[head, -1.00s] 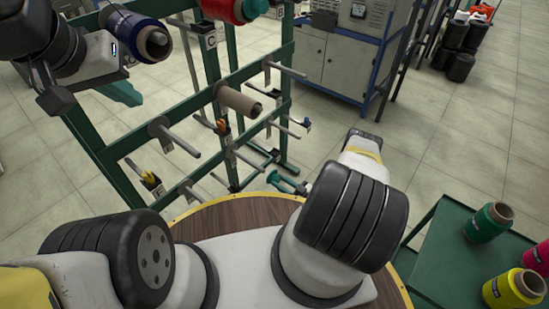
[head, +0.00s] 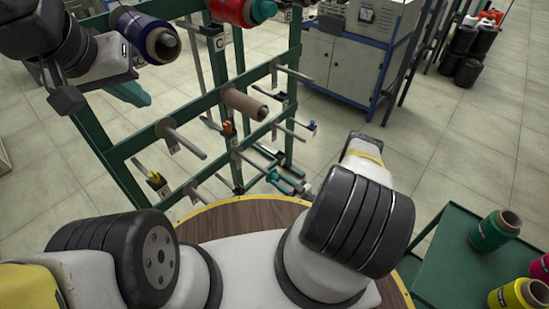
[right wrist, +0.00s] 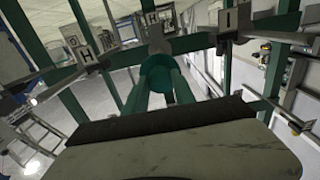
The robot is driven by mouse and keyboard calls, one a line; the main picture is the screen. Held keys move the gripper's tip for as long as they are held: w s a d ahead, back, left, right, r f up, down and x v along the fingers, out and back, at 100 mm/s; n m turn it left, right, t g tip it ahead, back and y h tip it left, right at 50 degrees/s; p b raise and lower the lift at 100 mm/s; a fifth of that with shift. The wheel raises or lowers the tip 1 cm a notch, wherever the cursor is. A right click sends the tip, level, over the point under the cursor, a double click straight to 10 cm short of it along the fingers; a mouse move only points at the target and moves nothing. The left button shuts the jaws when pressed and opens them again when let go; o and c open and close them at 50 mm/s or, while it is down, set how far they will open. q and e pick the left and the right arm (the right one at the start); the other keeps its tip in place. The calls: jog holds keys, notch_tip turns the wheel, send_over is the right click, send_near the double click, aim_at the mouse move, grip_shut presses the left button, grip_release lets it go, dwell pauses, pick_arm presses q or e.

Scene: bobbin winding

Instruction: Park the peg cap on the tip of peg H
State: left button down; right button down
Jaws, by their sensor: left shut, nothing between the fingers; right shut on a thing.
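My right gripper (head: 285,181) is low in front of the green rack, beyond the wooden round top. In the right wrist view its teal fingers (right wrist: 158,90) are shut on a rounded dark green piece, the peg cap (right wrist: 156,66). The cap is hard to make out in the head view. Beyond it are a rack bar with a plate marked H (right wrist: 88,54), another H plate (right wrist: 152,19) and an I plate (right wrist: 234,18). A grey round flange (right wrist: 158,40) is just behind the cap; whether they touch, I cannot tell. My left gripper (head: 130,94) is shut and empty at upper left.
The rack (head: 118,158) carries several bare pegs, a brown tube (head: 243,104), a blue bobbin (head: 147,38) and a red bobbin (head: 238,9). A green table (head: 452,262) with yarn cones stands at right. Grey cabinets (head: 340,60) stand behind. Floor between is clear.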

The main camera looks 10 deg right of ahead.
jog(key=shift+w+a, duration=0.35)
jog(key=shift+w, duration=0.1)
jog(key=shift+w+a, duration=0.1)
dwell(0.4)
jog(key=shift+w+a, duration=0.15)
jog(key=shift+w, duration=0.05)
jog(key=c, duration=1)
grip_release()
jog(key=shift+o, duration=0.2)
jog(key=shift+s, duration=0.1)
jog(key=v, duration=0.7)
jog(key=shift+s+d, duration=0.25)
jog(key=shift+d, duration=0.05)
